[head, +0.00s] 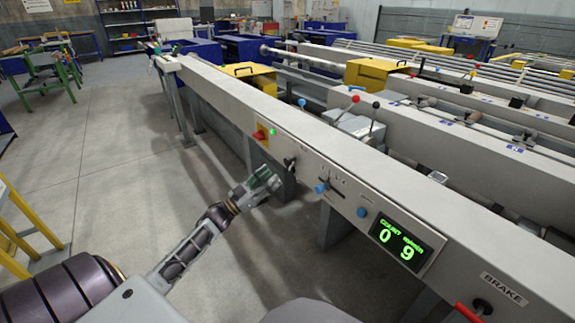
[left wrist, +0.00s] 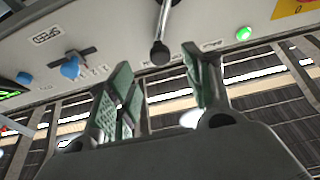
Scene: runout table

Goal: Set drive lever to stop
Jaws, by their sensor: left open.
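The drive lever (head: 290,163), a short lever with a black knob, sticks out from the front of the long grey machine beam. In the left wrist view its grey rod and black knob (left wrist: 160,52) show at the upper middle, in line with the gap between the fingers. My left gripper (head: 263,181), with green finger pads, is open and empty. In the head view it is just left of and below the lever. In the wrist view its fingers (left wrist: 160,85) appear apart from the knob. The lever's position markings are not readable. My right gripper is out of view.
A red switch on a yellow plate (head: 259,134) and a lit green lamp (head: 272,131) are left of the lever. A blue-knobbed speed slider (head: 321,188), a blue dial (head: 361,212), a green display (head: 401,241) and a red brake handle (head: 468,312) are right. Floor in front is clear.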

